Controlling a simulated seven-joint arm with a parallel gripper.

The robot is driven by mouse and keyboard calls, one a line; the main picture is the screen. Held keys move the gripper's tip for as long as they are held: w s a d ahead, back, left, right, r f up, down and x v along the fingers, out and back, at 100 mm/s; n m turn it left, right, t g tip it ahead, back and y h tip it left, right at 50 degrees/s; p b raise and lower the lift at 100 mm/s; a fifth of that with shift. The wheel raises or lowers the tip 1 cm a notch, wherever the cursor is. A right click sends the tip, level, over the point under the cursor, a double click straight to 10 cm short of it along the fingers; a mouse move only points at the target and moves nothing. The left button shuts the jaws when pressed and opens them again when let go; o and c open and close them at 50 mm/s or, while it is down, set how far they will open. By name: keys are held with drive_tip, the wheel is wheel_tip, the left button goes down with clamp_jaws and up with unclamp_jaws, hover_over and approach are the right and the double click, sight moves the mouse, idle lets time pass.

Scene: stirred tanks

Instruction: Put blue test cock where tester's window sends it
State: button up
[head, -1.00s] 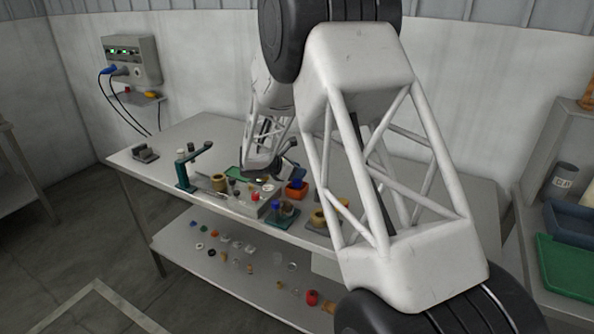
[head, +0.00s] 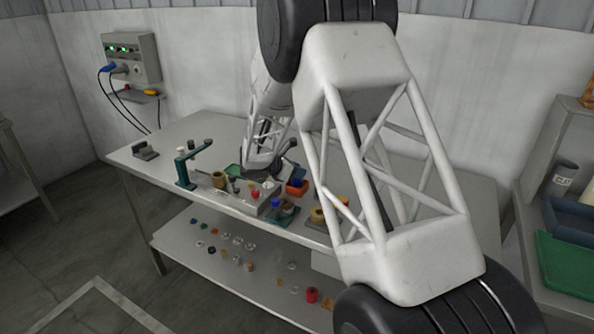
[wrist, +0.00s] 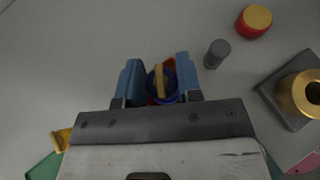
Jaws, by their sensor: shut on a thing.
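In the wrist view my gripper (wrist: 156,82) has its two blue fingers around a round blue part with a yellow lever, the blue test cock (wrist: 171,92). A red-orange surface shows just behind it. I cannot tell whether the cock is clear of that surface. In the head view my arm hides most of the gripper over the bench. A small orange block-like thing (head: 297,190) with dark blue at its top is near the arm's end. The wall box (head: 130,58), perhaps the tester, has small green lit displays, too small to read.
In the wrist view a grey cylinder (wrist: 216,54), a red part with a yellow top (wrist: 254,21) and a brass ring on a dark base (wrist: 297,92) stand to the right. A green-handled fixture (head: 186,170) stands on the bench. The lower shelf (head: 215,270) holds several small parts.

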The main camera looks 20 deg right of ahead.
drive_tip(key=shift+f, duration=1.35)
idle(1.4)
idle(0.3)
drive_tip(key=o, duration=1.1)
drive_tip(key=shift+o, duration=0.2)
drive_tip(key=shift+f, duration=0.1)
drive_tip(key=shift+c, duration=0.2)
drive_tip(key=shift+r, duration=0.3)
drive_tip(key=o, duration=0.4)
drive_tip(key=shift+r, duration=3.8)
